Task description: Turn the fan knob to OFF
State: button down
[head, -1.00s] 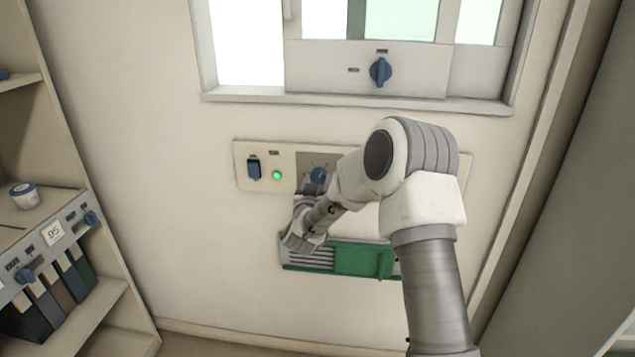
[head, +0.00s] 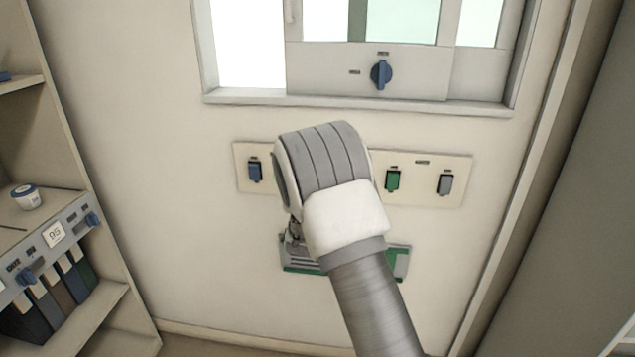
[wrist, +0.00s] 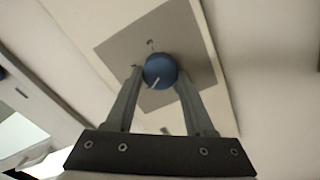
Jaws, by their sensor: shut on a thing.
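The fan knob (wrist: 160,68) appears to be the round blue knob on a grey square plate (wrist: 120,45) of the wall panel in the wrist view. My gripper (wrist: 159,75) has one finger on each side of it and is shut on it. The knob's white pointer mark slants toward the lower left of the wrist view. Small marks stand around the knob on the plate, too small to read. In the head view my arm covers the knob, the gripper and the middle of the wall panel (head: 452,163).
The panel carries a blue switch (head: 254,171), a green switch (head: 393,180) and a grey switch (head: 445,184). Below it is a green and grey vent (head: 400,262), partly covered. Above is a window unit with another blue knob (head: 381,74). Shelves stand at the left.

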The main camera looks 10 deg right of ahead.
jog(key=n+p, duration=0.3)
jog(key=n, duration=1)
jog(key=shift+f, duration=0.15)
jog(key=shift+n+p, duration=0.3)
jog(key=shift+n, duration=0.1)
jog(key=shift+c, duration=1.3)
grip_release()
jog(key=p+v, duration=0.1)
jog(key=v, duration=1.6)
jog(key=shift+s+p, duration=0.2)
jog(key=shift+p, duration=0.1)
